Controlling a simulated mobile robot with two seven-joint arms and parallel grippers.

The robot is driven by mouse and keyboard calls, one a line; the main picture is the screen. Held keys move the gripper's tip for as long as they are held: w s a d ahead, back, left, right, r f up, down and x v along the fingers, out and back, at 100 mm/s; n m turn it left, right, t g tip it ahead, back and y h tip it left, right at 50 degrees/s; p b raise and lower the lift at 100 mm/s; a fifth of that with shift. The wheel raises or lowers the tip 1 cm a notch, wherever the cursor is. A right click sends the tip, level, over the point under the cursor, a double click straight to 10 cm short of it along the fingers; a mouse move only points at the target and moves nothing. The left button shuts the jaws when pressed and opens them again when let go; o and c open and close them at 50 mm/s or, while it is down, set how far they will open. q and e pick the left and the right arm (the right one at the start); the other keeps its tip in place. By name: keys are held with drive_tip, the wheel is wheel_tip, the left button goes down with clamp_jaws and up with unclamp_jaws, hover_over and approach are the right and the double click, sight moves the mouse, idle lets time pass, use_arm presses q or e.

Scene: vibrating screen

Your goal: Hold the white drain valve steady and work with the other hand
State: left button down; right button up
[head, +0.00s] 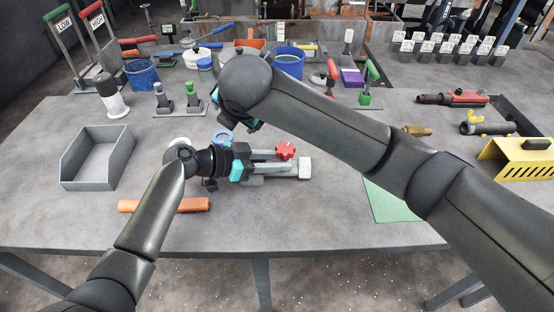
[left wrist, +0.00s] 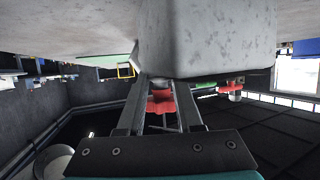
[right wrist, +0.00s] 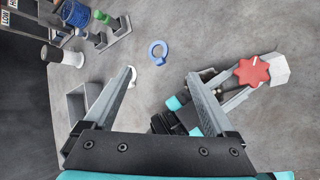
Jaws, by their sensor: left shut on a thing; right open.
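The white drain valve (head: 305,168) with a red star-shaped knob (head: 285,150) is at the table's middle. My left gripper (head: 294,164) is shut on it from the left. In the left wrist view the pale valve body (left wrist: 222,40) fills the top, with the red knob (left wrist: 160,102) seen between the fingers. My right gripper (right wrist: 161,74) is open and empty above the table, left of the valve. In the right wrist view a blue ring (right wrist: 158,50) lies beyond its fingertips, and the red knob (right wrist: 251,71) is to the right.
A grey open bin (head: 102,160) stands at the left, and an orange bar (head: 195,205) lies under my left arm. A green mat (head: 393,203) lies at the right. Blue and white buckets and tools stand at the back. A yellow slotted guard (head: 520,158) is at the far right.

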sight(284, 148)
drive_tip(key=s+d+r+g+h, duration=0.4)
drive_tip(key=s+d+h, duration=0.1)
drive_tip(key=s+d, duration=0.15)
drive_tip(key=x, duration=1.2)
drive_tip(key=shift+w+d+r, duration=0.15)
drive_tip(key=shift+w+d, duration=0.1)
drive_tip(key=shift+d, duration=0.1)
drive_tip(key=c, duration=1.2)
drive_tip(key=m, duration=0.2)
drive_tip(key=m+g+h, duration=0.1)
drive_tip(key=m, duration=0.1)
drive_tip(key=m+g, duration=0.1)
drive_tip(key=m, duration=0.1)
drive_tip(key=shift+w+a, duration=0.15)
drive_tip(key=shift+a, duration=0.1)
drive_tip(key=m+g, duration=0.1)
drive_tip(key=m, duration=0.3)
drive_tip(key=m+g+h, duration=0.1)
drive_tip(key=m, duration=0.1)
drive_tip(key=shift+w+r+m+g, duration=0.1)
drive_tip(key=shift+w+m+g, duration=0.2)
drive_tip(key=o, duration=1.2)
